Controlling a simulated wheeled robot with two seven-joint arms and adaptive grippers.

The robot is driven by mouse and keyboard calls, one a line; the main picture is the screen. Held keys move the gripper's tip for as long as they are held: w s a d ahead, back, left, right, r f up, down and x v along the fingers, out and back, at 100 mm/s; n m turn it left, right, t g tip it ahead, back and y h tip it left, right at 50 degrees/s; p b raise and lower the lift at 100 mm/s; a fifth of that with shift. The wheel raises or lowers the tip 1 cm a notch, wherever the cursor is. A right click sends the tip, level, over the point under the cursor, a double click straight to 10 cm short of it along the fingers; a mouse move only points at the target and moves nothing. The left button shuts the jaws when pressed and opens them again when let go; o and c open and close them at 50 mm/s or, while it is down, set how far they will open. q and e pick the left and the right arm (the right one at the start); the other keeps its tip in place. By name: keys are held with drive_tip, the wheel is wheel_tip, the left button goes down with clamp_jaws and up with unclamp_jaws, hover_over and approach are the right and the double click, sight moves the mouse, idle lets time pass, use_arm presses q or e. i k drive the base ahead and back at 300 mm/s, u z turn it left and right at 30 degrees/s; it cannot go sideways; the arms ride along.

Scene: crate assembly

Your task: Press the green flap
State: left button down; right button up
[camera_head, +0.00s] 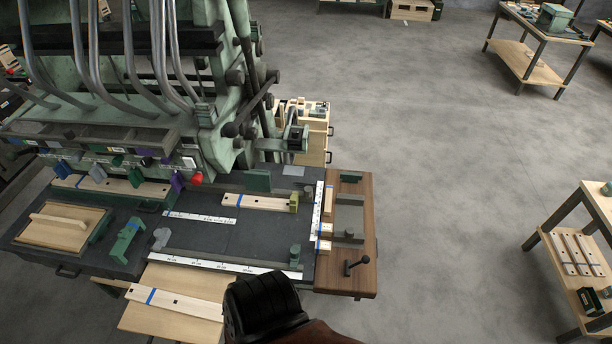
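Along the front lower edge of the large green machine hangs a row of coloured flaps. A small green flap (136,177) sits between a blue flap (98,169) and a purple flap (178,182). Neither of my grippers is in view. A black, rounded part of my own arm shows at the bottom middle and hides some of the table's front edge. Nothing of mine is seen touching the green flap.
The dark worktable (200,240) carries wooden strips (245,201), a green bracket (127,238) and a wooden board with a handle (62,228). A red knob (196,179) is right of the flaps. Thick grey pipes hang above.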

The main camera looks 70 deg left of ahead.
sight(258, 181)
drive_tip(key=z, duration=0.1)
drive_tip(key=i, duration=2.4)
drive_tip(key=u, duration=2.05)
drive_tip(key=i, duration=3.15)
drive_tip(key=u, duration=1.65)
drive_tip(key=i, duration=0.6)
drive_tip(key=u, duration=1.5)
